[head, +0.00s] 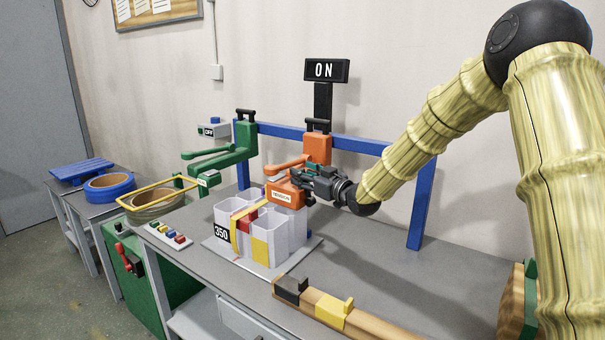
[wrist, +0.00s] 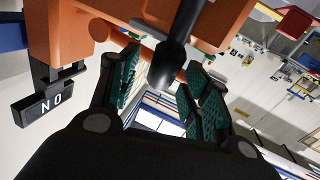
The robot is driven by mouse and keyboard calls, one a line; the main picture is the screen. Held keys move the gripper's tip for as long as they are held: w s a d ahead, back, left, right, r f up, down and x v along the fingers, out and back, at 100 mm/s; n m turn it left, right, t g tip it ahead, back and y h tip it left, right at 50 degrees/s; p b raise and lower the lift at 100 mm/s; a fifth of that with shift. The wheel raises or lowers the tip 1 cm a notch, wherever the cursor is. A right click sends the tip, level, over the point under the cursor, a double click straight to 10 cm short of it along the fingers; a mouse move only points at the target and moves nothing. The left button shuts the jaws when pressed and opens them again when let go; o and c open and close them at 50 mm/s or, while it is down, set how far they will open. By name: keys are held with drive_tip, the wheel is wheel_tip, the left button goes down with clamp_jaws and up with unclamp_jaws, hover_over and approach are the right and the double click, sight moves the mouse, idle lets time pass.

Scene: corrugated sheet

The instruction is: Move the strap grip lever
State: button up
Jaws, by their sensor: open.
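The orange strap tool (head: 318,148) hangs at the blue frame, with a label reading "TENSION" on its lower body. It fills the upper part of the wrist view (wrist: 215,35). A black rounded lever (wrist: 178,45) sticks out from the orange body, between my finger pads. It looks like the grip lever; in the head view I cannot make it out behind my gripper. My gripper (head: 312,184) is at the tool's right side. In the wrist view its green-padded fingers (wrist: 163,72) are open on both sides of the lever; contact is unclear.
White containers with a yellow strap (head: 240,228) stand on a plate below the tool. A green tool (head: 243,140) hangs to the left. A lit "ON" sign (head: 326,70) is above. The blue frame (head: 419,208) stands behind. The bench (head: 380,275) is clear at right, behind a wooden bar (head: 380,327).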

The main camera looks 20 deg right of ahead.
drive_tip(key=shift+w+a+f, duration=0.25)
drive_tip(key=shift+w+f, duration=0.05)
drive_tip(key=shift+w, duration=0.4)
drive_tip(key=shift+s+r, duration=0.15)
clamp_jaws()
